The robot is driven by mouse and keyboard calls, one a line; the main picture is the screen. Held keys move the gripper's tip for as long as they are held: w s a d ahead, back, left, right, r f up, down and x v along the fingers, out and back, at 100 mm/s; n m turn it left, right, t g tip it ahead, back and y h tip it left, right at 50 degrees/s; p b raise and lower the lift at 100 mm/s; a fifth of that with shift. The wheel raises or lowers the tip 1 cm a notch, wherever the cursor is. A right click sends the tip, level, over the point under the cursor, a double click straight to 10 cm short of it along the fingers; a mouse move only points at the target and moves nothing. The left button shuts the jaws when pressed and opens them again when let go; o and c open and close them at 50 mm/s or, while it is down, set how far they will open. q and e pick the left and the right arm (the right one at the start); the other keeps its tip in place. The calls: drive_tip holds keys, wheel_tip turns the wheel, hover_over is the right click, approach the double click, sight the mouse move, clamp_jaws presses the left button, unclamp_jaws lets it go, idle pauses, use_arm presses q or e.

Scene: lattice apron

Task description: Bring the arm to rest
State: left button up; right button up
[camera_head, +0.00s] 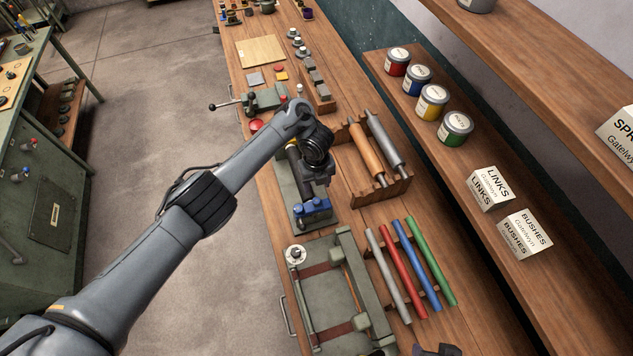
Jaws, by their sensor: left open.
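My left arm reaches in from the lower left over the workbench (335,222). My left gripper (318,188) points down over a green-based bench device (283,195) with a blue part (312,210) at its near end. The gripper is open, and I see nothing held in it. It hides part of the device, and I cannot tell whether its fingertips touch the blue part.
A rack with orange and grey rollers (366,152) stands close right of the gripper. Nearer are a green frame (345,290) and coloured rods (395,271). A shelf (455,180) with paint tins and boxes runs along the right. Open floor (150,115) lies left.

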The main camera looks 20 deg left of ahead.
use_arm(q)
drive_tip(key=shift+r, duration=0.5)
drive_tip(key=s+d+f+n+t, duration=0.1)
drive_tip(key=s+d+f+n, duration=0.1)
drive_tip(key=s+d, duration=0.1)
drive_tip(key=s+d+f+n+t+h, duration=0.1)
drive_tip(key=s+d+f+n, duration=0.1)
drive_tip(key=d+f+n, duration=0.1)
drive_tip(key=s+d+f+n+t+h, duration=0.1)
drive_tip(key=s+d+f+n, duration=0.1)
drive_tip(key=d, duration=0.3)
drive_tip(key=shift+s+d+f+n, duration=0.1)
drive_tip(key=shift+s+d+n, duration=0.1)
drive_tip(key=shift+s, duration=0.25)
drive_tip(key=shift+s+d+f+n, duration=0.1)
drive_tip(key=shift+s+n, duration=0.1)
drive_tip(key=shift+s, duration=0.2)
drive_tip(key=s+a+r+n, duration=0.3)
drive_tip(key=s+a+n, duration=0.2)
drive_tip(key=s+n, duration=0.1)
drive_tip(key=s+a+r+n+y, duration=0.1)
drive_tip(key=s+a+r+n, duration=0.3)
drive_tip(key=s, duration=0.5)
drive_tip(key=s+a+r+n, duration=0.3)
drive_tip(key=s+a+n, duration=0.3)
drive_tip(key=s+n, duration=0.1)
drive_tip(key=shift+s+r+n+t+y, duration=0.3)
drive_tip(key=shift+s+n+y, duration=0.1)
drive_tip(key=shift+s, duration=0.3)
